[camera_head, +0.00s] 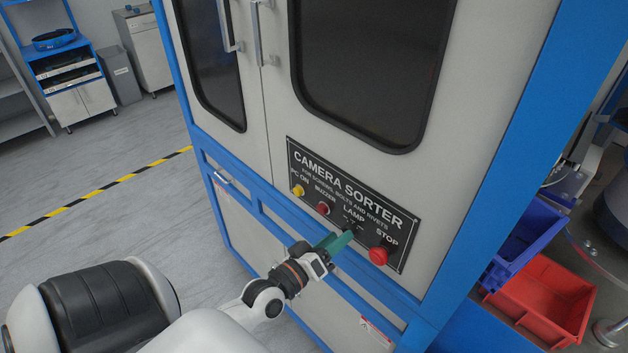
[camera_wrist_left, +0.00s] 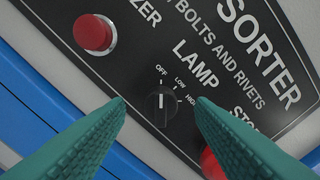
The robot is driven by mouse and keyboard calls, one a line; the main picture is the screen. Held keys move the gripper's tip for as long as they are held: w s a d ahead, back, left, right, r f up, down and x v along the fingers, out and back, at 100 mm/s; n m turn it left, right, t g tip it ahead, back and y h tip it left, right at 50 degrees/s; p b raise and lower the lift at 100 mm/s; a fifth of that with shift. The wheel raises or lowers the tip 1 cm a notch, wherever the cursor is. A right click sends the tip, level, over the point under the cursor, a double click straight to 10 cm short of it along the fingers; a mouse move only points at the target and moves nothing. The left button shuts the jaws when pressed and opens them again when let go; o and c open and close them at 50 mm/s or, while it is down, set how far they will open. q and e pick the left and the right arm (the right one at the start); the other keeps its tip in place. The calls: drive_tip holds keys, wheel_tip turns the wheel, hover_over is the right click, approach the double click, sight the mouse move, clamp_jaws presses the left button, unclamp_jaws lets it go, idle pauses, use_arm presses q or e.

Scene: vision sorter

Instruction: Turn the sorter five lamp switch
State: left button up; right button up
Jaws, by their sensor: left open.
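The lamp switch (camera_wrist_left: 160,104) is a round black knob on the black sorter panel, with OFF, LOW and HIGH printed around it. Its white line stands upright in the left wrist view, roughly in line with OFF. My left gripper (camera_wrist_left: 161,99) has two green fingers, open, with one tip on each side of the knob and a gap to it in the picture. Whether the tips reach the knob's depth I cannot tell. In the head view my left gripper (camera_head: 346,238) is at the panel just below LAMP and largely hides the knob. My right gripper is not in view.
The red stop button (camera_head: 378,256) sticks out close to the right of my left gripper. The red buzzer button (camera_head: 323,208) and the yellow PC ON control (camera_head: 298,190) are to the left. Cabinet door handles (camera_head: 257,35) stand above. Blue (camera_head: 527,238) and red bins (camera_head: 543,297) are at right.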

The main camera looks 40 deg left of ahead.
use_arm(q)
drive_tip(key=s+b, duration=0.2)
drive_tip(key=s, duration=0.8)
drive_tip(key=shift+a, duration=0.4)
drive_tip(key=shift+f, duration=0.1)
